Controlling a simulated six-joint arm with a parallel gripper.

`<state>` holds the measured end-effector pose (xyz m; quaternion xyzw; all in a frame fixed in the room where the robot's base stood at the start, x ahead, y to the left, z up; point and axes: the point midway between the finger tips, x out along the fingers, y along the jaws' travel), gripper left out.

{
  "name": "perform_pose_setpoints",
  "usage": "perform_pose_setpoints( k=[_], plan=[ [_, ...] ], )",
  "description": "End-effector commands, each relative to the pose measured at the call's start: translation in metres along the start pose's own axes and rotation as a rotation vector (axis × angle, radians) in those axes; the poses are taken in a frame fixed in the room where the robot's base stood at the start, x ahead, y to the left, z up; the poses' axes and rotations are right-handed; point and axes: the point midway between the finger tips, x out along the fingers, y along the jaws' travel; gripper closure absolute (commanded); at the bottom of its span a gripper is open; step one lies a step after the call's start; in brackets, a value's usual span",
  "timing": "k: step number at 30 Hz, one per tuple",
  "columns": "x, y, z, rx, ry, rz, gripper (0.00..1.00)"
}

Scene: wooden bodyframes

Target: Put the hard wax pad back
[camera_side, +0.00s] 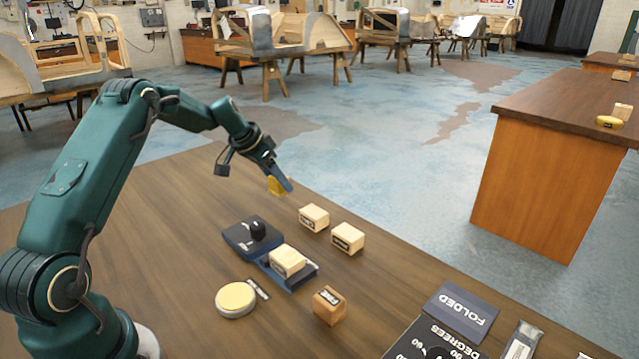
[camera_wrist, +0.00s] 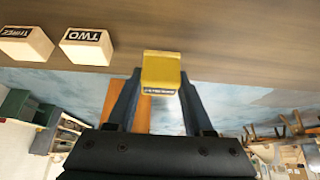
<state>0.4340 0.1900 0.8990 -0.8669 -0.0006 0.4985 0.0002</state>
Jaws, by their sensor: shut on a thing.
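My gripper (camera_side: 278,184) is shut on a small yellow block, likely the hard wax pad (camera_wrist: 160,72), and holds it in the air above the far part of the table. In the wrist view the block sits between both fingertips. A dark label strip shows on its face, too small to read. In the side view the block (camera_side: 276,187) is partly hidden by a finger. A round tin with a pale yellow top (camera_side: 235,298) stands on the table near my arm, with a small dark label plate (camera_side: 258,289) beside it.
Two pale wooden blocks (camera_side: 314,217) (camera_side: 347,238) stand right of a dark blue holder (camera_side: 305,277) carrying another pale block (camera_side: 287,261). A black knob (camera_side: 258,229) is on its far part. A browner block (camera_side: 329,305) stands in front. A dark FOLDED panel (camera_side: 461,311) lies at front right.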

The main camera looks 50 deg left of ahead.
Motion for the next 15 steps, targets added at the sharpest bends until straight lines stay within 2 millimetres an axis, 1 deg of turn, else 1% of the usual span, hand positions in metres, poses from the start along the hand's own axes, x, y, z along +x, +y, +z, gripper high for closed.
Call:
perform_pose_setpoints(
  k=[7, 10, 15],
  plan=[
    [0.029, 0.001, 0.018, -0.003, -0.004, 0.003, 0.93],
    [0.034, 0.000, 0.020, -0.001, -0.001, 0.001, 0.93],
    [0.034, 0.000, 0.020, 0.000, 0.000, 0.000, 0.93]
  ],
)
